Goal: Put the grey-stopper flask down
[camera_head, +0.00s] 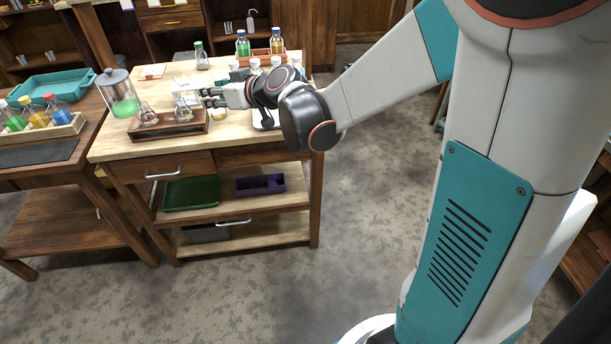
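A small clear flask (184,112) stands upright in or just over the right part of a wooden tray (168,132) on the light wooden bench. Its top is too small and pale for me to tell the stopper's colour. A second clear flask (148,114) is in the left part of the tray. My gripper (206,97) reaches in from the right, level with the bench, its fingertips close beside the right flask. I cannot tell whether the fingers touch or hold it, or whether the flask rests on the tray.
A grey-lidded jar of green liquid (122,100) stands left of the tray. White-capped bottles stand behind my gripper, with a rack of coloured bottles (262,56) at the back. A green-capped bottle (201,58) stands behind. The bench's front left is clear.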

